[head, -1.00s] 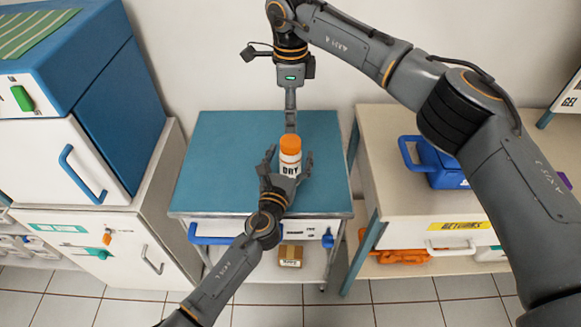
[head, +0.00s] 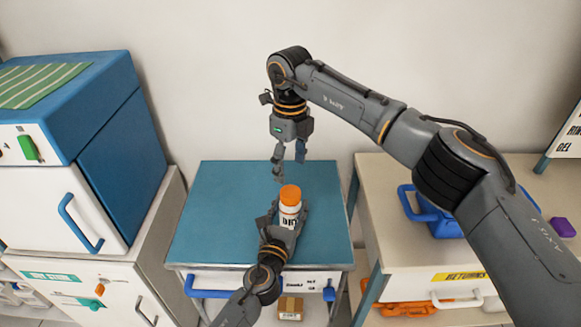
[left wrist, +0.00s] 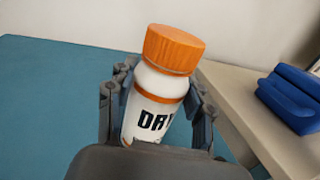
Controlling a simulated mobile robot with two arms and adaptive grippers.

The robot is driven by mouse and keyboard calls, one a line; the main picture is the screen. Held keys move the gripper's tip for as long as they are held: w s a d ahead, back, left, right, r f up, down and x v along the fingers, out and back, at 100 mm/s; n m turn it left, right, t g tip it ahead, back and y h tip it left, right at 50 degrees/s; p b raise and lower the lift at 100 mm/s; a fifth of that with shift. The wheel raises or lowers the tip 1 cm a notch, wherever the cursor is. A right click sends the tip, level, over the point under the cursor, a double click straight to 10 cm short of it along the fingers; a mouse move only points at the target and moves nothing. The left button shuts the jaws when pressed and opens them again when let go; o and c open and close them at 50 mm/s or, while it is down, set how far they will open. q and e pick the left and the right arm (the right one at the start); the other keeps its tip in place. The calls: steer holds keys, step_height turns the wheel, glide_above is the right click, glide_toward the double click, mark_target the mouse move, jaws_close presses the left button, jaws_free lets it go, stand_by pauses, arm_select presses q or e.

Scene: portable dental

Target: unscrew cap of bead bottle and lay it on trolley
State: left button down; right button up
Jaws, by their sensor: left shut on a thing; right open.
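The bead bottle (head: 288,213) is white with an orange band and dark lettering. Its orange cap (head: 290,195) sits on top; it also shows in the left wrist view (left wrist: 174,49). My left gripper (head: 287,217) is shut around the bottle's body, with a finger on each side, and holds it upright over the trolley (head: 225,215). The left wrist view shows the bottle (left wrist: 152,115) between the fingers, its lower end hidden by the gripper. My right gripper (head: 289,165) is open and empty, pointing down above and slightly behind the cap, apart from it.
The trolley's blue top is clear around the bottle. A blue and white cabinet unit (head: 60,190) stands at the left. A beige table (head: 395,185) at the right holds a blue bin (head: 440,222) and a purple item (head: 562,227). A wall is behind.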

mark_target(290, 191)
steer(key=m, duration=1.1)
steer(key=shift+m, duration=0.3)
steer(key=m, duration=0.5)
steer(key=shift+m, duration=0.3)
arm_select(q)
steer(key=shift+f, duration=0.1)
arm_select(e)
steer(key=m, duration=0.7)
steer(key=shift+f, duration=4.05)
steer(key=shift+c, duration=0.4)
